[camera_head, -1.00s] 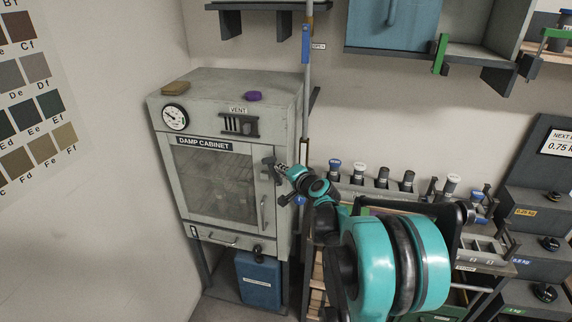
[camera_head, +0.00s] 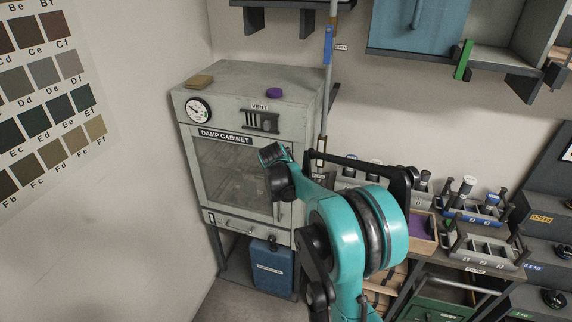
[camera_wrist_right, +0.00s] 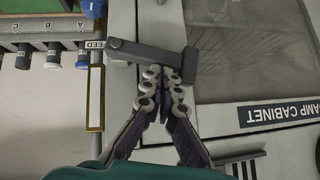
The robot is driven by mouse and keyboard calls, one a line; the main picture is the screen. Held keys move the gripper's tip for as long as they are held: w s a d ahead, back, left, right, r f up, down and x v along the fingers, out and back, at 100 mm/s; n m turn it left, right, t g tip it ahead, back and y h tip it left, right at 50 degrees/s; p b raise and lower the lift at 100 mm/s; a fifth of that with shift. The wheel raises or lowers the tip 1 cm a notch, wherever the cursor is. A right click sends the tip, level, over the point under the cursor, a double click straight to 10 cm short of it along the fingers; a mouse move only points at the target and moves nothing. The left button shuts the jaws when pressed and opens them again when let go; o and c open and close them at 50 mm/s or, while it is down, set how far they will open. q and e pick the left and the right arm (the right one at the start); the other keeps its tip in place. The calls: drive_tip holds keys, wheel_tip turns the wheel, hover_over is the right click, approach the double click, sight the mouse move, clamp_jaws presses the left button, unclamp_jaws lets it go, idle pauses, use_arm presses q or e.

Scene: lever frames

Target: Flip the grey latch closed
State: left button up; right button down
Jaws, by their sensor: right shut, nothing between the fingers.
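The grey latch (camera_wrist_right: 150,52) shows in the right wrist view as a dark bar with a block at its right end, on the frame beside the cabinet window. The bar points left in that view, away from the window. My right gripper (camera_wrist_right: 163,73) is shut and empty, its fingertips right at the bar near the block. I cannot tell whether they touch it. The damp cabinet (camera_head: 262,85) stands at the left in the head view, its door shut against the body. There my right arm hides the latch and the fingers. My left gripper is not in view.
A purple object (camera_head: 274,92) and a tan block (camera_head: 200,81) lie on the cabinet top. A blue container (camera_head: 272,268) stands below it. A bench with trays (camera_head: 482,250) and bottles is to the right. Wall shelves hang above.

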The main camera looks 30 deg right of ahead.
drive_tip(key=shift+w+a+f+n+g+h, duration=0.15)
drive_tip(key=shift+w+a+f+g+h, duration=0.1)
drive_tip(key=shift+f, duration=0.1)
drive_tip(key=shift+w+a+f+n+g+h, duration=0.1)
drive_tip(key=shift+w+f+n+g+h, duration=0.05)
drive_tip(key=shift+f+g, duration=0.15)
drive_tip(key=shift+f, duration=0.1)
idle(0.4)
drive_tip(key=w+d+r+p+v, duration=0.1)
drive_tip(key=r+p+v, duration=0.1)
drive_tip(key=v, duration=1.1)
drive_tip(key=shift+w+p, duration=0.4)
drive_tip(key=shift+p, duration=0.4)
